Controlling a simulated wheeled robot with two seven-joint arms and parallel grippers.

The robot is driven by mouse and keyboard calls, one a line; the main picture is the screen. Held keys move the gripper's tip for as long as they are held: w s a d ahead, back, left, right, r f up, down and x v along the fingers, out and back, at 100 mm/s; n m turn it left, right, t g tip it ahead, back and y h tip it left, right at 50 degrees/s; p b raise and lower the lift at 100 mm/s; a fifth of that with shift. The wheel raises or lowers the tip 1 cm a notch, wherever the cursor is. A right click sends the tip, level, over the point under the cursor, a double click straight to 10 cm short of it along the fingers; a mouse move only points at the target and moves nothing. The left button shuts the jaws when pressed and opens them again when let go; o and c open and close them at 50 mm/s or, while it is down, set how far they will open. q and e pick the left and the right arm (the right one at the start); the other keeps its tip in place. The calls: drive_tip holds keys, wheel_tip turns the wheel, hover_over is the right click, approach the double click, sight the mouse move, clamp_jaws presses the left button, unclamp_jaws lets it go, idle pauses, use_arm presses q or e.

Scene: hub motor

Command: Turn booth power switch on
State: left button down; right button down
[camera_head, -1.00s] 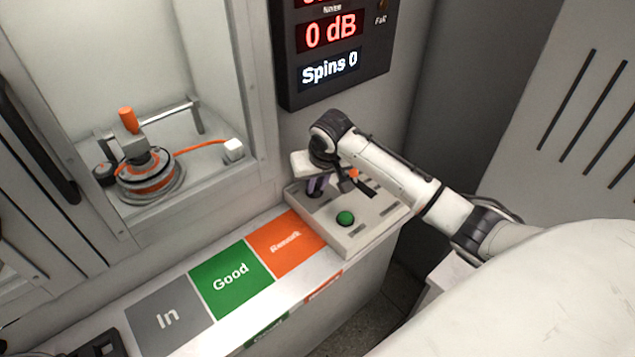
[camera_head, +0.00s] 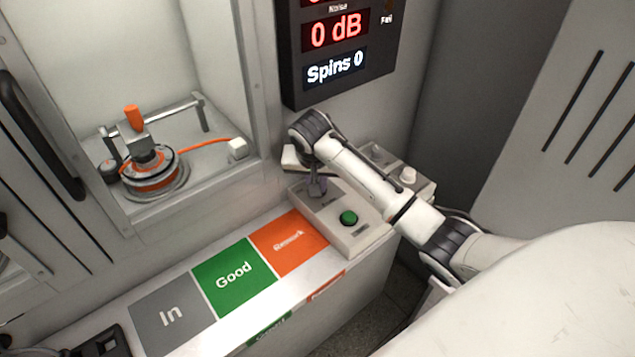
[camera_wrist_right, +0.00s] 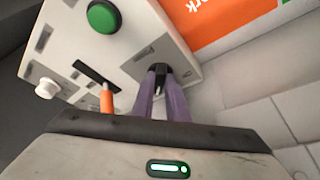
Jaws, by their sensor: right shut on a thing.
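A pale control box (camera_head: 345,240) sits at the right end of the bench, with a green button (camera_head: 348,217) on top. My right gripper (camera_head: 317,190) reaches down to the box's left rear part. In the right wrist view its purple fingers (camera_wrist_right: 164,88) are closed around a small dark switch (camera_wrist_right: 158,70) on the box face. The fingers hide most of the switch, and its label is not readable. My left gripper is not in view.
The wrist view shows an orange-tipped lever (camera_wrist_right: 106,99) in a black slot beside the fingers, the green button (camera_wrist_right: 102,17) and a white knob (camera_wrist_right: 47,88). A display (camera_head: 337,50) reads 0 dB and Spins 0. A motor (camera_head: 150,170) sits in the booth at left.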

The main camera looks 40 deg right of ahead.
drive_tip(key=c, duration=1.7)
unclamp_jaws()
drive_tip(key=shift+c, duration=0.2)
drive_tip(key=shift+r, duration=0.15)
drive_tip(key=v, duration=1)
